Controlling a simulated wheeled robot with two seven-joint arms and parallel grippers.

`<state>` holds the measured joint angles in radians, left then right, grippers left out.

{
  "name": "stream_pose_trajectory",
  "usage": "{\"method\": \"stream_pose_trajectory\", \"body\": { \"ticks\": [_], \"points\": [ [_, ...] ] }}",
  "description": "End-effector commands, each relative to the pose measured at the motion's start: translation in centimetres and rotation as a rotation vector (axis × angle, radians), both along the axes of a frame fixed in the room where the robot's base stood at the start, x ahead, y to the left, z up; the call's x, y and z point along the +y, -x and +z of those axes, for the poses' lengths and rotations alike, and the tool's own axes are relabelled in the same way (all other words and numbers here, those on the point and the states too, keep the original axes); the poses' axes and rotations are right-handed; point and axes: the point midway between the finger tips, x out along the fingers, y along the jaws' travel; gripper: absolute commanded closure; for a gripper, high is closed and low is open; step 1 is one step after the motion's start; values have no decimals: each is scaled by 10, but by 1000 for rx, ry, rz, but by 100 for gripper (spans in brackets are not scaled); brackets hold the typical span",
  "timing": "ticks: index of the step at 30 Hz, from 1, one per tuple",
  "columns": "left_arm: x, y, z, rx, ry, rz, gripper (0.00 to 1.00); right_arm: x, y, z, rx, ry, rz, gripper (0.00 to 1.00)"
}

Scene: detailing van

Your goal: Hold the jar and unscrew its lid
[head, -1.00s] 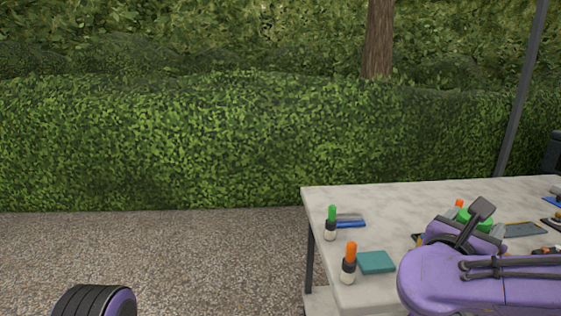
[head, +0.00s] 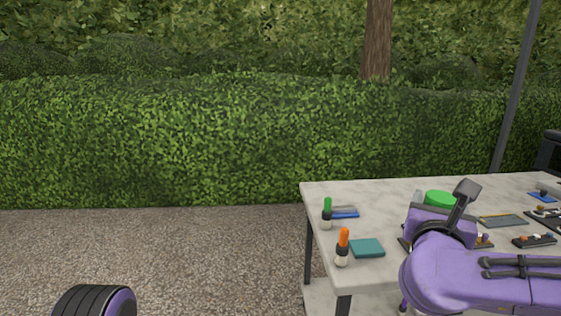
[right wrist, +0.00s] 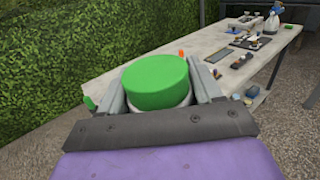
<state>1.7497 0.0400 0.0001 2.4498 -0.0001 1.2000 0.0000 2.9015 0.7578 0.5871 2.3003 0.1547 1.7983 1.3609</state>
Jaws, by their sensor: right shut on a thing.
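The jar shows its round green lid (head: 440,198) in the head view; its body is hidden behind my right gripper (head: 434,205). In the right wrist view the green lid (right wrist: 156,82) sits on the jar, and a pale strip of the jar body (right wrist: 184,103) shows below it. My right gripper (right wrist: 160,90) is shut on the jar, one grey finger on each side. The jar appears to be held up over the table. My left gripper is out of view.
The pale table (head: 390,205) carries a green-capped bottle (head: 327,215), an orange-capped bottle (head: 342,248), a teal block (head: 367,248) and a small dark tray (head: 534,240). A hedge (head: 200,140) stands behind.

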Motion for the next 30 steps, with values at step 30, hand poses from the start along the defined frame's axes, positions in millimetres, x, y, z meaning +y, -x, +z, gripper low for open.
{"method": "stream_pose_trajectory", "body": {
  "ticks": [30],
  "points": [
    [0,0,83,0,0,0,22,89,34,-206,2,0,546,91]
  ]
}}
